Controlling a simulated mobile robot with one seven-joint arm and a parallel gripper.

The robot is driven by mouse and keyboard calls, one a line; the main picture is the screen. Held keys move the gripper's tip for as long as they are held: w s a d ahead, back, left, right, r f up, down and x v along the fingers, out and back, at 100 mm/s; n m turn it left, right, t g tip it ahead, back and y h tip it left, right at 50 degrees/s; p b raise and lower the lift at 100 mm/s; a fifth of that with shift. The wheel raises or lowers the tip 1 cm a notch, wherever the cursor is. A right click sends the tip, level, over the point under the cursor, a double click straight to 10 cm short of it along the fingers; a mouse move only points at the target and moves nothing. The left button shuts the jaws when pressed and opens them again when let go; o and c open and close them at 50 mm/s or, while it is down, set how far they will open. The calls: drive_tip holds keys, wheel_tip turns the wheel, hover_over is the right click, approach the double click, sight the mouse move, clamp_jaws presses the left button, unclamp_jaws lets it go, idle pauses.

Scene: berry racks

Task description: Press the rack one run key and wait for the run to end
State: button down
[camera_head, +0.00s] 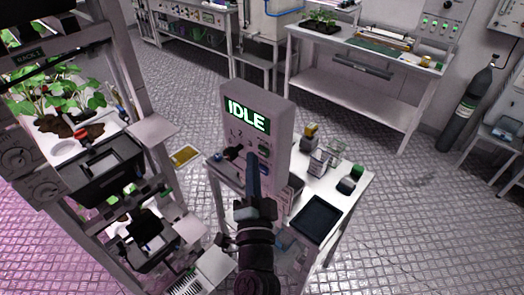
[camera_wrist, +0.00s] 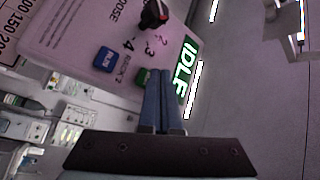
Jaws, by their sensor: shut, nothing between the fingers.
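A pale control box (camera_head: 275,110) stands on the small table in the head view. Its screen (camera_head: 248,115) reads IDLE in green; the screen also shows in the wrist view (camera_wrist: 186,66). In the wrist view the panel carries a black knob (camera_wrist: 153,14) beside dial numbers, a blue key (camera_wrist: 106,60) and a green key (camera_wrist: 142,76). A label that seems to read RACK 2 lies between the keys. My gripper (camera_head: 252,160) is shut and empty in front of the panel. In the wrist view its fingertips (camera_wrist: 163,72) are beside the green key and partly cover it; contact cannot be told.
A plant rack (camera_head: 105,60) with black bins stands close at the left. The table holds a dark tray (camera_head: 315,219), small containers and a green-topped item (camera_head: 357,172). A white bench (camera_head: 370,95) stands at the back right. Open floor lies to the right.

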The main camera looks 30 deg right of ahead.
drive_tip(key=shift+w+d, duration=0.15)
drive_tip(key=shift+d, duration=0.25)
drive_tip(key=shift+w+d+b, duration=0.15)
drive_tip(key=shift+d+b, duration=0.3)
drive_tip(key=shift+b, duration=0.05)
idle(0.6)
drive_tip(key=shift+a+r, duration=0.1)
drive_tip(key=shift+a, duration=0.05)
drive_tip(key=shift+s+a+p, duration=0.35)
drive_tip(key=shift+a+p, duration=0.3)
drive_tip(key=shift+s+a+p, duration=0.3)
drive_tip(key=shift+a+p, duration=0.2)
drive_tip(key=shift+a, duration=0.3)
drive_tip(key=shift+s+a+p, duration=0.25)
drive_tip(key=shift+a+p, duration=0.3)
drive_tip(key=shift+a, duration=0.25)
drive_tip(key=shift+s+a+p, duration=0.3)
drive_tip(key=shift+a+p, duration=0.2)
drive_tip(key=shift+a, duration=0.3)
